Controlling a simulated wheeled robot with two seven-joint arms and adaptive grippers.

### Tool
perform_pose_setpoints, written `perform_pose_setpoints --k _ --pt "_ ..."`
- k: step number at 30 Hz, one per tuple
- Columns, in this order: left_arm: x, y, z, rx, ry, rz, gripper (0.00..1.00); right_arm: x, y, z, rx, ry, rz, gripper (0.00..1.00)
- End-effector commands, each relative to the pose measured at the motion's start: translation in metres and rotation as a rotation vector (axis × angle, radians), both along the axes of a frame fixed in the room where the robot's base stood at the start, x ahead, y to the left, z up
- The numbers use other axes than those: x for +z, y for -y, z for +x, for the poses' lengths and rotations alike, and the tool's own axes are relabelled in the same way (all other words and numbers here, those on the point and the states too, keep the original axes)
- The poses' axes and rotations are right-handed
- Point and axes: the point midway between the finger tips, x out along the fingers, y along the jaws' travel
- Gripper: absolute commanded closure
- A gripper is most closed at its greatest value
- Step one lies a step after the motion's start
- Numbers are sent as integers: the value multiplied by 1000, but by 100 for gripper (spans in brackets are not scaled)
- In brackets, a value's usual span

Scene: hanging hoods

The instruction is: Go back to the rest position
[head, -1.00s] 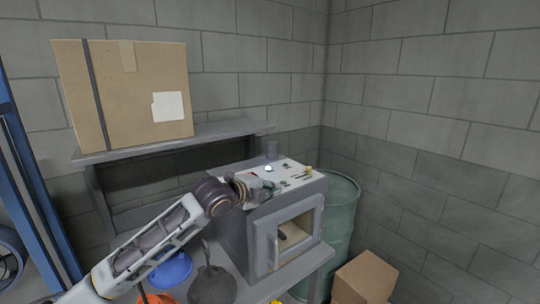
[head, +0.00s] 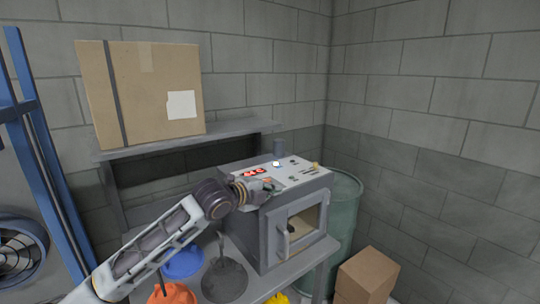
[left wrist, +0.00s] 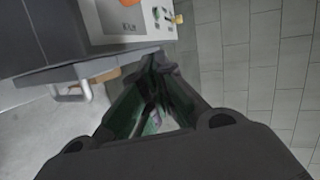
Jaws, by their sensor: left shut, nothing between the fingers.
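My left gripper (head: 270,187) is at the top front edge of a grey box-shaped machine (head: 256,234), close to its control panel. In the left wrist view its dark fingers (left wrist: 158,62) are together with nothing between them. The machine's white control panel (head: 298,172) carries red lit marks, a pale round button and several small switches. It also shows at the top of the left wrist view (left wrist: 140,20). I cannot tell whether the fingers touch the machine. My right gripper is not in view.
The machine stands on a grey table (head: 315,262) with blue (head: 184,263), dark grey (head: 224,280) and orange (head: 172,294) hoods near it. A cardboard box (head: 150,92) sits on a shelf (head: 185,139). A green barrel (head: 343,215) and a small carton (head: 367,275) are at the right.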

Motion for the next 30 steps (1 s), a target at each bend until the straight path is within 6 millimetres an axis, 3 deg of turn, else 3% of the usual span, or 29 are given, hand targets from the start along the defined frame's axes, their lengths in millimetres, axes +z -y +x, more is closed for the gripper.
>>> perform_pose_setpoints --k 16,30 --pt "-33 3 -18 39 -105 -63 100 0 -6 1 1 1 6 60" --pt "-99 -4 -58 161 -333 -201 100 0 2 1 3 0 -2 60"
